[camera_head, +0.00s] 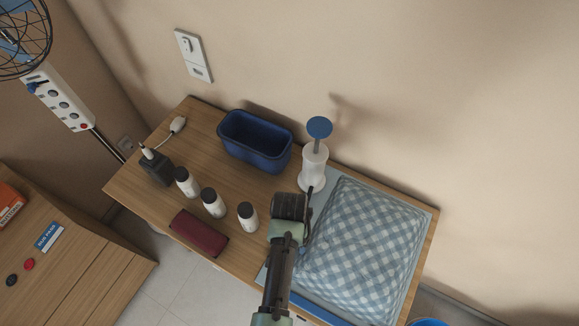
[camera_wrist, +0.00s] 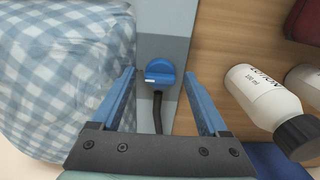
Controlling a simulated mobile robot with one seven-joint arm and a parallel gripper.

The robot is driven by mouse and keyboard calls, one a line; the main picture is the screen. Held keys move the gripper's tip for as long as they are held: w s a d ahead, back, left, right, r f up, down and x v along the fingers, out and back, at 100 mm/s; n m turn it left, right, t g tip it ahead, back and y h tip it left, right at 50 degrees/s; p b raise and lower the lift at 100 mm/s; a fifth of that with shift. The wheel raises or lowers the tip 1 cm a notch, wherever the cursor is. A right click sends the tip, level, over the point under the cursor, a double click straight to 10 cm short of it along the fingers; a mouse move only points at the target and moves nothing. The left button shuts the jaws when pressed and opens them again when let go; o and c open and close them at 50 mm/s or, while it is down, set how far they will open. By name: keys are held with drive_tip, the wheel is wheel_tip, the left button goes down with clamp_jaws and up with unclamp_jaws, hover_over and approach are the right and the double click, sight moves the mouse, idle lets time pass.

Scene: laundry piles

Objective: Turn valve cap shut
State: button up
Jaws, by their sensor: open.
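The blue round valve cap (camera_wrist: 160,70) shows in the wrist view, with a raised grip bar and a small white mark on it. It sits on the plain grey-blue edge of the bag (camera_wrist: 180,22), beside the checkered bulge (camera_wrist: 60,80). My gripper (camera_wrist: 160,78) is open, with one blue finger on each side of the cap and a visible gap to both. A dark hose-like piece runs from the cap toward my palm. In the head view my gripper (camera_head: 290,207) is over the bag's left edge and hides the cap.
A white pump with a blue top (camera_head: 314,165) stands behind my gripper. A blue bin (camera_head: 256,143), three white bottles (camera_head: 213,203) and a dark red case (camera_head: 199,233) are to the left. One lotion bottle (camera_wrist: 262,98) is close to my right finger in the wrist view.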

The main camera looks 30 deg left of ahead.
clamp_jaws()
idle(0.3)
drive_tip(key=shift+r, duration=0.1)
drive_tip(key=n+p, duration=0.2)
drive_tip(key=n, duration=0.1)
drive_tip(key=shift+n, duration=0.4)
drive_tip(key=n+p, duration=0.1)
drive_tip(key=n, duration=0.4)
idle(0.3)
unclamp_jaws()
